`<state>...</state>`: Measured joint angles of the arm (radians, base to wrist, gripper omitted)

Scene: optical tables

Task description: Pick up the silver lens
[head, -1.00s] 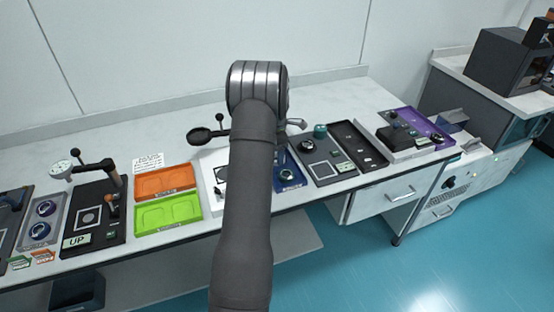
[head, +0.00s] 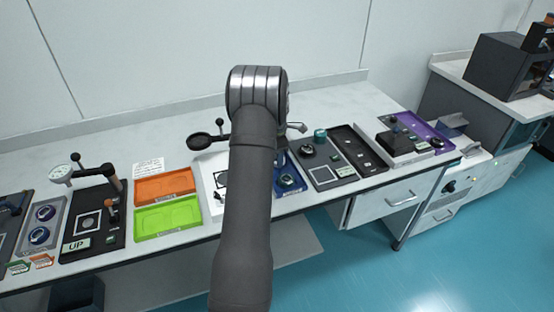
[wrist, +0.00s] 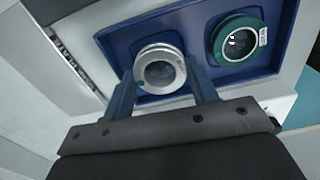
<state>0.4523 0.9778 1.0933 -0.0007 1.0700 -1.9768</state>
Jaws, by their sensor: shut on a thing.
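The silver lens (wrist: 160,69) is a round glass in a pale metal ring, in the wrist view. My gripper (wrist: 158,75) has one blue finger on each side of the ring and is shut on it. The lens is over the blue tray (wrist: 120,45); I cannot tell whether it touches the tray floor. In the head view, my arm hides the gripper and the silver lens, while the right part of the blue tray (head: 279,188) shows.
A green-ringed lens (wrist: 238,40) sits in the blue tray just right of the silver one. Orange (head: 165,184) and lime (head: 168,217) trays lie left of my arm. A black magnifier (head: 200,141) stands behind it. A dark device panel (head: 325,174) is to the right.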

